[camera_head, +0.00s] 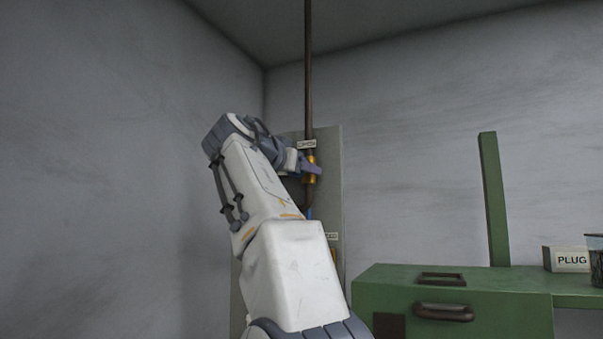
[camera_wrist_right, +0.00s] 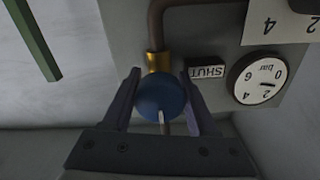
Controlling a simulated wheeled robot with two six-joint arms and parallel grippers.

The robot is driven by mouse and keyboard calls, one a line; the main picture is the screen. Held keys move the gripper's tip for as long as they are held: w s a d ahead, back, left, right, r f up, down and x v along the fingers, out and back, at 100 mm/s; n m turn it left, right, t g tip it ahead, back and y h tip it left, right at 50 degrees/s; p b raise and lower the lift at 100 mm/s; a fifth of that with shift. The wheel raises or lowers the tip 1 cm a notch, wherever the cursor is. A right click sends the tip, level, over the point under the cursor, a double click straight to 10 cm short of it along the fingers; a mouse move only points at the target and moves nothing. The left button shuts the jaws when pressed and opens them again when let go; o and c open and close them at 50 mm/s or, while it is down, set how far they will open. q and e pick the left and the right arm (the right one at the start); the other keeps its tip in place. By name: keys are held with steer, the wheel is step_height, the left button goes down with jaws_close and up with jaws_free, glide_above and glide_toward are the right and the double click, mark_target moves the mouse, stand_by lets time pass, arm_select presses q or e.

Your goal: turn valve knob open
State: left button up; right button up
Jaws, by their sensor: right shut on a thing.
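The round blue valve knob (camera_wrist_right: 160,95) has a white mark on its face towards the bottom of the right wrist view. My right gripper (camera_wrist_right: 162,78) is shut on it, with one finger on either side. A brass fitting (camera_wrist_right: 157,62) and a brown pipe (camera_wrist_right: 154,25) lead away from the knob. A SHUT label (camera_wrist_right: 207,71) is beside it, upside down in this view. My left gripper is not in view.
A round bar gauge (camera_wrist_right: 258,78) is on the panel close to the knob. A brown pipe (camera_head: 308,70) runs up to the ceiling. A green cabinet (camera_head: 520,310) with a green post (camera_head: 494,200) and a PLUG box (camera_head: 568,260) stands right of the panel.

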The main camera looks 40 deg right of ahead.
stand_by(0.3)
steer(key=o, duration=1.4)
steer(key=shift+c, duration=0.2)
steer(key=shift+s+a, duration=0.15)
steer(key=shift+a, duration=0.35)
steer(key=b+v, duration=0.2)
steer(key=v, duration=0.7)
steer(key=shift+a+b, duration=0.25)
steer(key=shift+b, duration=0.05)
